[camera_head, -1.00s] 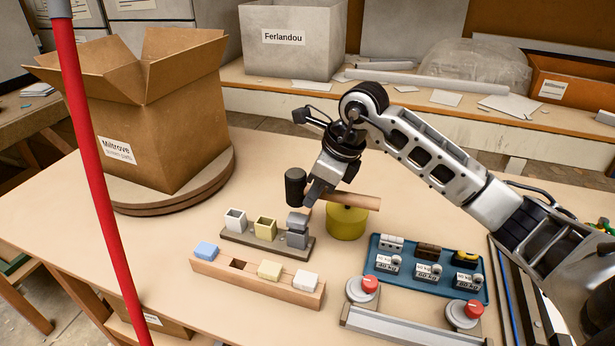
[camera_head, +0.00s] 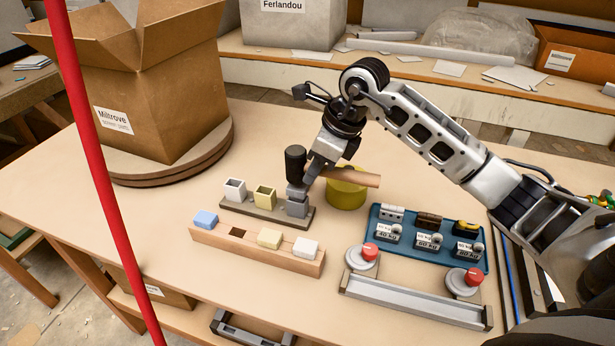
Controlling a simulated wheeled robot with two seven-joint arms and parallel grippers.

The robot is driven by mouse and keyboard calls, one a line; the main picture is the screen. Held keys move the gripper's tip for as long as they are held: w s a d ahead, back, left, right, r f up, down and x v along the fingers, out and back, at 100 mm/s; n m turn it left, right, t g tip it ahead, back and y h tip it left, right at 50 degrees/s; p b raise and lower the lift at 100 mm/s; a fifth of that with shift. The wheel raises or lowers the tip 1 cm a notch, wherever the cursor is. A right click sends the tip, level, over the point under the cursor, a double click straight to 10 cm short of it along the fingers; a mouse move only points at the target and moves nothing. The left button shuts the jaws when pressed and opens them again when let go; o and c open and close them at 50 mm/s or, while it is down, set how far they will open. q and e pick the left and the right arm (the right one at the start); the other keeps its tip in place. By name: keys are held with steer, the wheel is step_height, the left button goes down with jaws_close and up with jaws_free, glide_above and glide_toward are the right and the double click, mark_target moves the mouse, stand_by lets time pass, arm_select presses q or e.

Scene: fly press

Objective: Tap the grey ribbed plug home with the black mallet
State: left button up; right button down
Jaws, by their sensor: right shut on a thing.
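The black mallet's head (camera_head: 295,164) is upright over the grey ribbed plug (camera_head: 297,191). Its lower face is at or just above the plug's top; I cannot tell whether they touch. The plug stands in the grey block (camera_head: 296,209) at the right end of a dark base (camera_head: 268,218). My right gripper (camera_head: 311,180) is shut on the mallet's wooden handle (camera_head: 350,177), close to the head. Its fingers partly hide the handle and the plug's right side. My left gripper is not in view.
White (camera_head: 234,189) and yellow (camera_head: 265,198) hollow blocks share the base. A wooden rack (camera_head: 257,253) with blue, yellow and white pieces lies in front. A blue tray (camera_head: 428,240) and red-button fixture (camera_head: 415,302) are right.

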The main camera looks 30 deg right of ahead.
steer(key=shift+f+b, duration=1.05)
steer(key=shift+f, duration=0.4)
steer(key=shift+r+p, duration=0.7)
steer(key=shift+r, duration=0.45)
steer(key=shift+f, duration=0.15)
step_height(320, 180, down, 3)
steer(key=shift+r+b, duration=0.2)
steer(key=shift+b, duration=0.95)
